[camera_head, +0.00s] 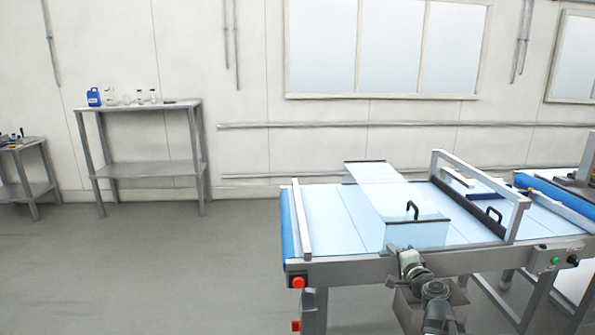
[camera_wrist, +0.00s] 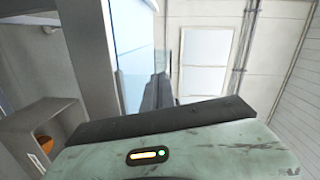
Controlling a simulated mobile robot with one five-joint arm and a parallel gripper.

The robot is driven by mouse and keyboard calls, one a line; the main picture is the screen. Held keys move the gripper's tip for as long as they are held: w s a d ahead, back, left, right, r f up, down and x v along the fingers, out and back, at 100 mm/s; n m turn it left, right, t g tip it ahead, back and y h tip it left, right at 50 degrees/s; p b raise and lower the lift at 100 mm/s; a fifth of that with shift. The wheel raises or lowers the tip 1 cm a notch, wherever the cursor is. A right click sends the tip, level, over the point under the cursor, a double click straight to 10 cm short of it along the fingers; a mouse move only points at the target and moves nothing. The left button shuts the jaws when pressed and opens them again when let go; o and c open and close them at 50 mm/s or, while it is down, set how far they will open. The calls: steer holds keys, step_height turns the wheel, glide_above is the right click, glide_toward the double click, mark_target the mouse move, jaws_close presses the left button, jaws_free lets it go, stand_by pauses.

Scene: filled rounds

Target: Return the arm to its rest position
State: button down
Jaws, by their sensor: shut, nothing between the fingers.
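My gripper (camera_wrist: 158,88) shows in the wrist view as dark fingers beyond a worn grey-green housing with a small lit indicator. The fingers are shut with nothing between them. In the head view my arm (camera_head: 411,266) is folded at the near edge of the conveyor table (camera_head: 345,270), close to its frame. The fingertips cannot be made out there. In the wrist view a pale blue panel (camera_wrist: 131,45) and a grey post (camera_wrist: 86,50) stand close on the left of the fingers.
A clear guard with a black handle (camera_head: 412,209) and a grey frame (camera_head: 485,180) stand over the belt. A red button (camera_head: 298,282) is at the table's left corner. A metal shelf (camera_head: 150,170) with bottles stands at the back left. The floor (camera_head: 150,270) at left is clear.

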steer(key=s+a+f+n+g+y+p, duration=0.1)
steer(key=s+a+f+n+g, duration=0.15)
steer(key=a, duration=0.45)
steer(key=s+a+f+n+g+y+p, duration=0.1)
steer(key=s+a+f+n+g+y, duration=0.2)
steer(key=a, duration=0.4)
steer(key=s+a+f+n+g+p, duration=0.1)
steer(key=a+f+n+g, duration=0.1)
steer(key=a+n, duration=0.4)
steer(key=s+d+f+n+g+h, duration=0.1)
steer(key=s+d+f+g+h, duration=0.2)
steer(key=s, duration=0.4)
steer(key=s+d+f+n+g+h, duration=0.1)
steer(key=s+d+f+g+h, duration=0.2)
steer(key=s+f+g, duration=0.3)
steer(key=s+d+f, duration=0.1)
steer(key=s, duration=0.1)
steer(key=shift+s+d, duration=0.15)
steer(key=shift+s, duration=0.15)
